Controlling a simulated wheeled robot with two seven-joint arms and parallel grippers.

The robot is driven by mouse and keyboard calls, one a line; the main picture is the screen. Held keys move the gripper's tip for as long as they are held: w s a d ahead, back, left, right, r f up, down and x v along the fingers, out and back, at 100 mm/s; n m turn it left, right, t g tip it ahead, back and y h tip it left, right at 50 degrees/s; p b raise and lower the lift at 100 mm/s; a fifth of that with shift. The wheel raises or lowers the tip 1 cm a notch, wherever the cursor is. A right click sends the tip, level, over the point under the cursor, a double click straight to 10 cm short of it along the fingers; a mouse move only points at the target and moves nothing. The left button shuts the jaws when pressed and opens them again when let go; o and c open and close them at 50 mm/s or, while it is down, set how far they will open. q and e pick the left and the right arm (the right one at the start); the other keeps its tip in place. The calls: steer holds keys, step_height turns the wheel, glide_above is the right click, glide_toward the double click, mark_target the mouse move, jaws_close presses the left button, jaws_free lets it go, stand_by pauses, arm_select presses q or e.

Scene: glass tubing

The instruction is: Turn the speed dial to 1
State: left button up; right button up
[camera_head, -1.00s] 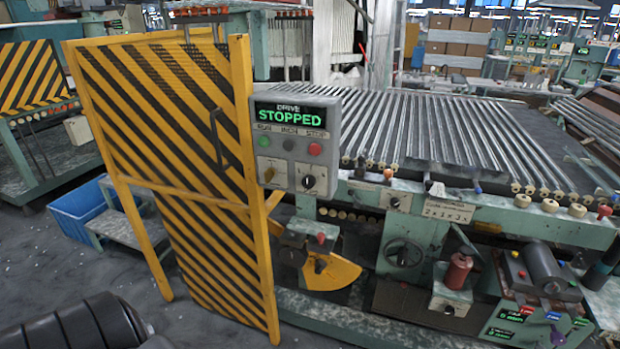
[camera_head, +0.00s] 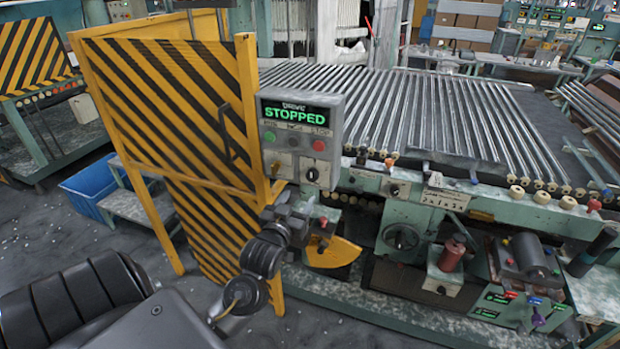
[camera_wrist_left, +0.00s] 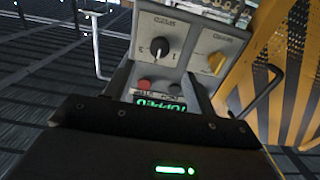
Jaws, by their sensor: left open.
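The grey control panel (camera_head: 335,115) stands beside the striped gate, and its screen reads STOPPED. A black dial (camera_head: 312,175) sits on a pale plate at its lower right, with a yellowish knob (camera_head: 276,168) to its left. My left wrist view shows the panel upside down, with the black dial (camera_wrist_left: 159,46) and the yellow knob (camera_wrist_left: 217,62). Digits ring the dial, but its exact setting is hard to read. My left gripper (camera_head: 290,210) is just below and in front of the panel, apart from the dial and open. Its fingertips are not clear. My right gripper is out of view.
The yellow-and-black gate (camera_head: 170,110) with a dark handle stands left of the panel. Red (camera_head: 319,145) and green (camera_head: 269,137) buttons sit above the knobs. The bench with glass tubes (camera_head: 450,110) extends to the right. A yellow guard (camera_head: 335,253) is below the panel.

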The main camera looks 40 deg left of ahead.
mark_target(311, 178)
arm_select(q)
steer(key=p+x, duration=0.2)
steer(key=x, duration=0.6)
steer(key=shift+w+a+r, duration=0.1)
steer(key=shift+w+a, duration=0.05)
steer(key=shift+w, duration=0.15)
steer(key=shift+p+x, duration=0.3)
steer(key=shift+x, duration=0.5)
steer(key=c, duration=1)
